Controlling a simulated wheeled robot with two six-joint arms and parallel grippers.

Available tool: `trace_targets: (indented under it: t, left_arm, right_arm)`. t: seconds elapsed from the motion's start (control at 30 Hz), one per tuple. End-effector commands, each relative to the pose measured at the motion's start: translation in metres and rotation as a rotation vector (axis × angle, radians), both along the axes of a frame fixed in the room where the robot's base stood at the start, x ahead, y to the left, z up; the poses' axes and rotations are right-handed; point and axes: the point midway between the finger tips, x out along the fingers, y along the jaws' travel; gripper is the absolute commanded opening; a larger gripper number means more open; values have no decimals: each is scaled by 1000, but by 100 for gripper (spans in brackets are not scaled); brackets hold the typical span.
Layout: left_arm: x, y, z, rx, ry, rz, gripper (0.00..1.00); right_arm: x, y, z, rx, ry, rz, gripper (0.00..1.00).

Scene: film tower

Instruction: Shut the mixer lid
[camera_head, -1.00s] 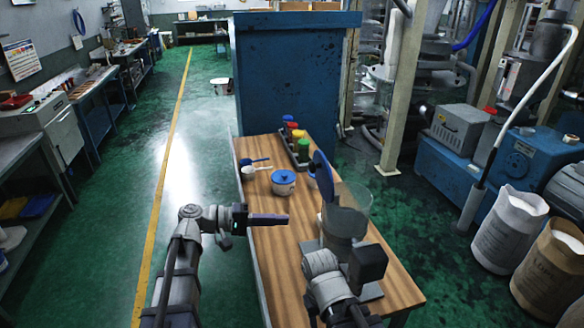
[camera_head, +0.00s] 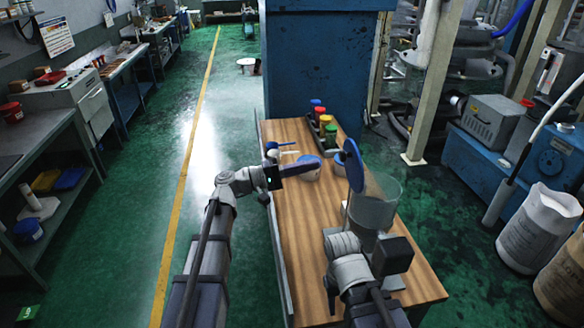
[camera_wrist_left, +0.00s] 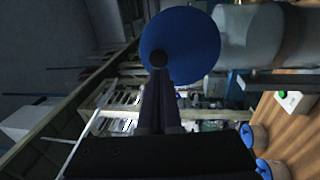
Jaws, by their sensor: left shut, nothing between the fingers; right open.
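The mixer's clear bowl (camera_head: 376,205) stands on the wooden table, with its round blue lid (camera_head: 354,165) raised nearly upright on the bowl's left side. The mixer is partly hidden by my right arm. My left gripper (camera_head: 316,163) is shut and empty, just left of the lid at about its height. In the left wrist view the shut fingers (camera_wrist_left: 158,72) point at the blue lid (camera_wrist_left: 190,42), overlapping a dark round spot near its lower edge; I cannot tell if they touch. My right gripper (camera_head: 392,256) is in front of the mixer, its fingers hidden.
The wooden table (camera_head: 310,265) holds a blue-lidded pot (camera_head: 307,170) behind my left gripper and a dark rack of coloured-capped bottles (camera_head: 326,130) at the back. A blue cabinet (camera_head: 318,75) stands beyond the table. The table's front left is clear.

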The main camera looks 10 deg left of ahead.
Motion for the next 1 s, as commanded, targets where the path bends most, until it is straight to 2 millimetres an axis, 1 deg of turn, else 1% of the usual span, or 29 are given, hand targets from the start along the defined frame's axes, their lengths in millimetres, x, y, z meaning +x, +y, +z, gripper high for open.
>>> trace_targets:
  t: [0.03,0.1,0.2,0.33,0.5,0.83,1.0]
  left_arm:
    - [4,-10,3,0,-1,-4,0]
    - [8,-21,4,0,0,-3,0]
    - [13,-34,6,0,0,-2,0]
    - [17,-46,7,0,-1,-1,0]
    - [19,-53,8,0,-1,0,0]
    - [19,-53,8,0,-1,0,0]
    - [20,-55,12,15,4,-1,0]
  right_arm:
    - [0,0,3,0,0,0,50]
    - [0,0,4,0,0,0,50]
    - [0,0,6,0,0,0,50]
    - [0,0,7,0,0,0,50]
    - [0,0,8,0,0,0,50]
    - [0,0,8,0,0,0,50]
    - [0,0,15,0,0,0,50]
